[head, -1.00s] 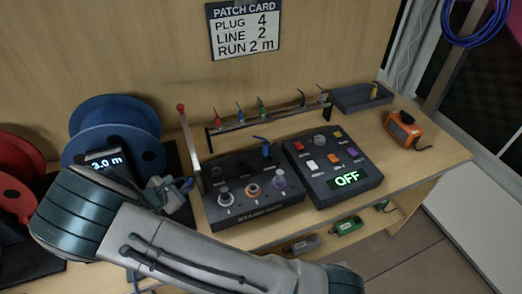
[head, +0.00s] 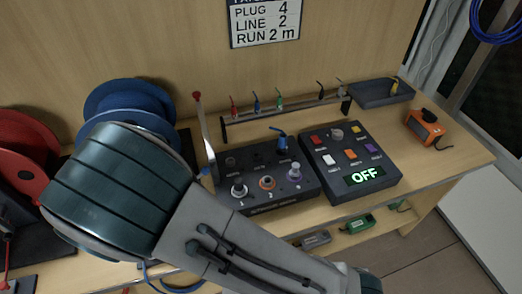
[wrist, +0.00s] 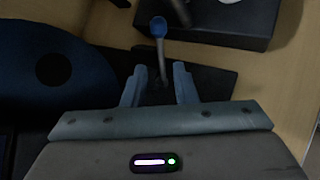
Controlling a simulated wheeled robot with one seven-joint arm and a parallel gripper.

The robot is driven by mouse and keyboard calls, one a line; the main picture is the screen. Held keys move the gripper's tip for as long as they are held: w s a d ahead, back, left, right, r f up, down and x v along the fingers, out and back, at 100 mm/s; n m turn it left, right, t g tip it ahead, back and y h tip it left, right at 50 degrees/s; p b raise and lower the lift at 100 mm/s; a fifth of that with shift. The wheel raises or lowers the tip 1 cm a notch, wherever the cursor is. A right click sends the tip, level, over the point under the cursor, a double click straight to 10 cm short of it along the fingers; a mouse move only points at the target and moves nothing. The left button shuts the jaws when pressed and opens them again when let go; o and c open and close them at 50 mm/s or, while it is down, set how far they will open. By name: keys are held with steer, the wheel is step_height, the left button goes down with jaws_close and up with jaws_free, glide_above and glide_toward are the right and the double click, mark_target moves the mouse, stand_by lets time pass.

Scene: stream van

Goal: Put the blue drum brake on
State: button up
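The blue drum (head: 125,97) stands at the back left of the bench in the head view, its lower part hidden by my arm. It shows dark blue at the left of the wrist view (wrist: 50,70). In the wrist view a thin grey lever with a blue knob (wrist: 159,27) stands ahead of my gripper, its shaft running down between the fingers. My gripper (wrist: 158,77) is open, with gaps visible on both sides of the shaft.
A dark box with knobs (head: 268,203) and an upright red-tipped lever (head: 197,95) stand right of the drum. Beyond are a button panel reading OFF (head: 335,185) and a rack of coloured plugs (head: 240,122). A red drum (head: 25,150) is at far left.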

steer(key=d+r+m+g, duration=0.2)
steer(key=d+r+m, duration=0.2)
steer(key=d, duration=0.3)
steer(key=s+d+r+m+g+y+p, duration=0.1)
steer(key=d+r+m, duration=0.3)
steer(key=d, duration=0.4)
steer(key=s+d+r+m+g, duration=0.1)
steer(key=d+r+m+g, duration=0.2)
steer(key=d, duration=0.4)
steer(key=shift+d+r+m+y+p, duration=0.35)
steer(key=shift+r+m, duration=0.55)
steer(key=shift+r, duration=0.5)
steer(key=shift+d, duration=0.1)
